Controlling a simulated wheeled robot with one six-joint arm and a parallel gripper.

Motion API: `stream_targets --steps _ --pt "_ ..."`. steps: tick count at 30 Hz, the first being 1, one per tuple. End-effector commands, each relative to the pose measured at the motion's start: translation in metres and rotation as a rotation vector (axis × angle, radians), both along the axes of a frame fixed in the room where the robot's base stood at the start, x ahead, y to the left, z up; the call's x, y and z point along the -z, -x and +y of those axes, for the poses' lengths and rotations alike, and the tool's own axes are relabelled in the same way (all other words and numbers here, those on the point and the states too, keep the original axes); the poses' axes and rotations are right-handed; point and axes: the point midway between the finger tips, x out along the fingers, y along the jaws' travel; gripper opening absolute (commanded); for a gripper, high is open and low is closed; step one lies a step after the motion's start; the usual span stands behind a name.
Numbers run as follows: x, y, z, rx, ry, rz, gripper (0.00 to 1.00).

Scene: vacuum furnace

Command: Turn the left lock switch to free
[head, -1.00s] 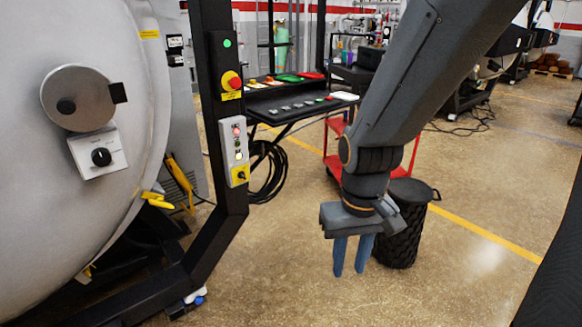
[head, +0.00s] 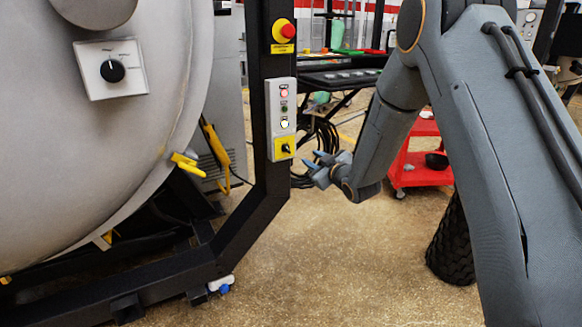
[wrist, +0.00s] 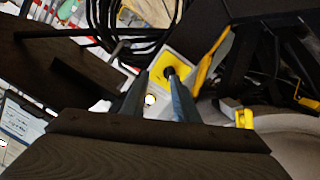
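A black rotary knob (head: 286,148) sits on a yellow plate at the bottom of the grey control box (head: 281,104) on the black post. It also shows in the wrist view (wrist: 169,73), at the tip of the right-hand finger. Another black knob (head: 112,71) is on a white plate on the furnace door at left; its small lettering is unreadable. I cannot tell from labels which knob is the left lock switch. My gripper (head: 313,163) is open and empty, just right of the yellow plate, its fingers pointing at it. Contact with the knob cannot be told.
The post (head: 267,200) carries a red emergency button (head: 284,31) above the box. Black cables (head: 322,143) hang behind my gripper. A red cart (head: 420,165) stands behind my arm. A yellow handle (head: 188,164) projects near the door's lower edge.

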Motion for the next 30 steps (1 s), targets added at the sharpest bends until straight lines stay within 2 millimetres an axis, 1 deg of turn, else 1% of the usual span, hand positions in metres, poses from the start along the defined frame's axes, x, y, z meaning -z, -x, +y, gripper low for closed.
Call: stream_targets --steps 1,3,6,11,18,22,26,30 --pt "0.013 -0.007 0.013 -0.035 -0.011 -0.049 0.27" --pt "0.016 -0.012 0.024 -0.068 -0.027 -0.106 0.27" --pt "0.016 -0.014 0.034 -0.097 -0.04 -0.155 0.27" --pt "0.015 -0.024 0.044 -0.109 -0.046 -0.175 0.27" --pt "0.015 -0.054 0.065 -0.108 -0.045 -0.173 0.27" --pt "0.015 -0.068 0.074 -0.107 -0.046 -0.172 0.27" --pt "0.015 -0.076 0.079 -0.107 -0.046 -0.172 0.27" --pt "0.015 -0.078 0.081 -0.106 -0.046 -0.17 0.27"
